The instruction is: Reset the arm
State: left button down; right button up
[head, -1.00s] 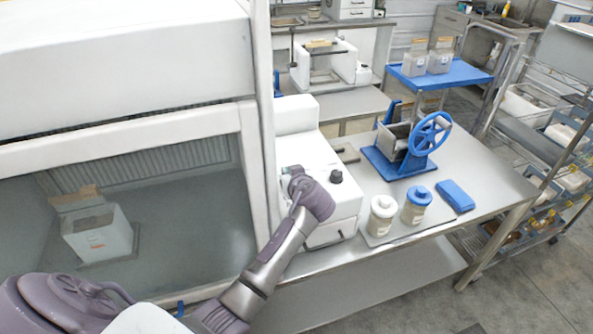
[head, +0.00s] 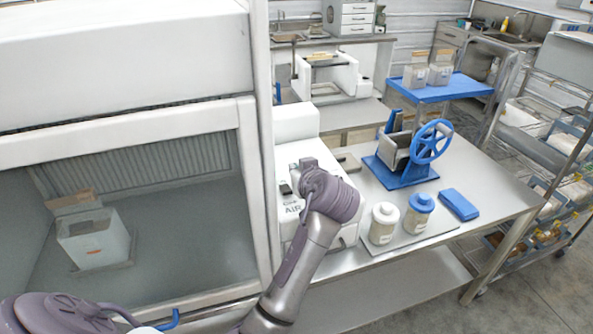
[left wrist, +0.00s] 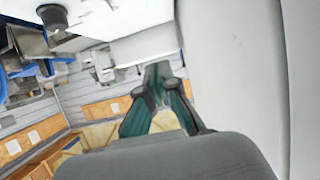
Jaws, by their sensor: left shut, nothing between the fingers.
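My left arm reaches up from the bottom of the head view, its purple wrist (head: 332,196) in front of a white machine (head: 297,122) beside the hood. The gripper itself is mostly hidden behind the wrist there. In the left wrist view my left gripper (left wrist: 158,72) shows two dark green fingers with their tips together. Nothing is between them. A smooth pale surface (left wrist: 235,70) runs close along their right side. My right gripper is not in view.
A hood (head: 255,160) with a white container (head: 95,245) inside stands at left. On the steel bench are a white-lidded jar (head: 383,224), a blue-lidded jar (head: 418,214), a blue block (head: 459,204) and a blue-wheeled hopper (head: 431,141). Open floor lies at lower right.

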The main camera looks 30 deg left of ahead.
pick_arm(q)
jog(key=s+d+f+m+g+h, duration=0.25)
jog(key=s+f+m+h, duration=0.2)
jog(key=s+f, duration=0.8)
jog(key=s+d+f+m+g+h, duration=0.1)
jog(key=s+d+f+m+h, duration=0.3)
jog(key=s, duration=0.6)
jog(key=s+d+f+m+g+h, duration=0.25)
jog(key=s+d+f, duration=0.25)
jog(key=s, duration=0.4)
notch_tip(320, 180, down, 29)
jog(key=m+b, duration=0.1)
jog(key=b, duration=0.4)
jog(key=s+a+f+g+b, duration=0.1)
jog(key=s+f+b, duration=0.1)
jog(key=s+f, duration=0.7)
jog(key=s+a+f+b, duration=0.1)
jog(key=s+f+b, duration=0.2)
jog(key=s+f, duration=0.6)
notch_tip(320, 180, down, 5)
jog(key=shift+s+a+f+g+y, duration=0.15)
jog(key=shift+s+a+g+y, duration=0.05)
jog(key=shift+a+g+y, duration=0.2)
